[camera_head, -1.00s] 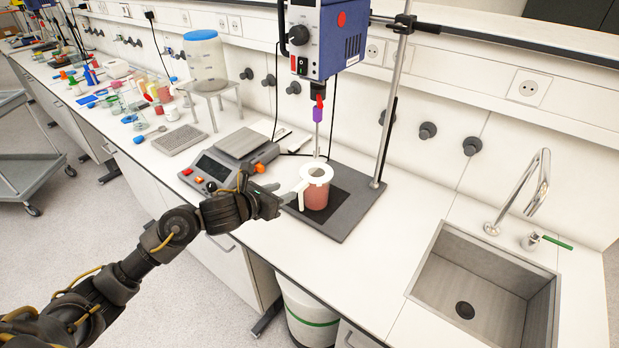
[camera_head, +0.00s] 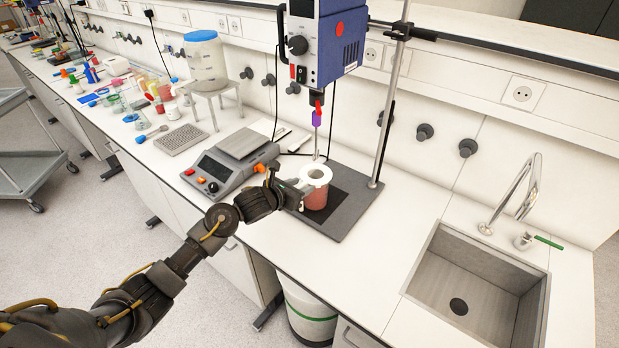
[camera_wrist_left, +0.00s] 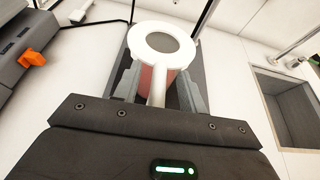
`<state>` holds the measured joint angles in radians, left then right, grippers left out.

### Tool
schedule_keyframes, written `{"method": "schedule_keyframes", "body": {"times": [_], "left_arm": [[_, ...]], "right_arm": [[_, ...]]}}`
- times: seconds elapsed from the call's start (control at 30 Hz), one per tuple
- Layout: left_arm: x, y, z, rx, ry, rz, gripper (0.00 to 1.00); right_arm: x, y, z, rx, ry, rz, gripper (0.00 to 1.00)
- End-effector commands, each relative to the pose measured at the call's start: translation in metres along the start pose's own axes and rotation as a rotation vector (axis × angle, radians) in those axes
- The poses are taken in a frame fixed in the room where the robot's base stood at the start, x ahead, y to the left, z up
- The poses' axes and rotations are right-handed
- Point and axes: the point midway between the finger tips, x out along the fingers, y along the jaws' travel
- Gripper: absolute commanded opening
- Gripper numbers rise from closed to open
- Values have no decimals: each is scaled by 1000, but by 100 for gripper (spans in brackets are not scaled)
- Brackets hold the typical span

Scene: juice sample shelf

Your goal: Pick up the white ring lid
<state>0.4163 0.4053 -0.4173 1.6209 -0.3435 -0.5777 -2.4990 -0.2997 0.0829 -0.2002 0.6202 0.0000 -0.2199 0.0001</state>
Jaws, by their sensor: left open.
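The white ring lid (camera_head: 325,181) sits on top of a beaker of red liquid (camera_head: 314,200) on the dark stand base under the stirrer. In the left wrist view the ring (camera_wrist_left: 163,61) lies just beyond the fingers, and its white handle (camera_wrist_left: 157,90) hangs toward me between them. My left gripper (camera_head: 297,193) is at the near left side of the beaker. It is open, with a finger (camera_wrist_left: 160,88) on each side of the handle and visible gaps. My right gripper is out of view.
The stirrer's blue motor (camera_head: 328,45) and its shaft are above and behind the beaker. A support rod (camera_head: 392,110) stands to the right. A balance (camera_head: 225,168) is at the left, and a sink (camera_head: 480,270) at the right. Bare counter (camera_head: 400,255) lies between stand and sink.

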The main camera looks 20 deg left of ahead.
Motion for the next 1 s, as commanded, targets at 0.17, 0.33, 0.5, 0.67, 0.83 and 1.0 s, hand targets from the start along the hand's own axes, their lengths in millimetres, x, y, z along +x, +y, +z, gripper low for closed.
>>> {"method": "schedule_keyframes", "body": {"times": [0.17, 0.33, 0.5, 0.67, 0.83, 1.0], "left_arm": [[0, 0, 0, 0, 0, 0, 41], [0, 0, 0, 0, 0, 0, 19], [0, 0, -1, 0, 0, 0, 0], [0, 0, 0, 0, 0, 0, 0], [-1, 0, 1, 1, -1, 0, 0], [-4, 0, 11, 3, -3, -1, 0]], "right_arm": [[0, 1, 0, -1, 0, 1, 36], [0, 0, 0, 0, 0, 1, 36], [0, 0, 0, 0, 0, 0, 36], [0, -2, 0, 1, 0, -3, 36], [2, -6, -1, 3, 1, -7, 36], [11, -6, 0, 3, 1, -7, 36]]}}
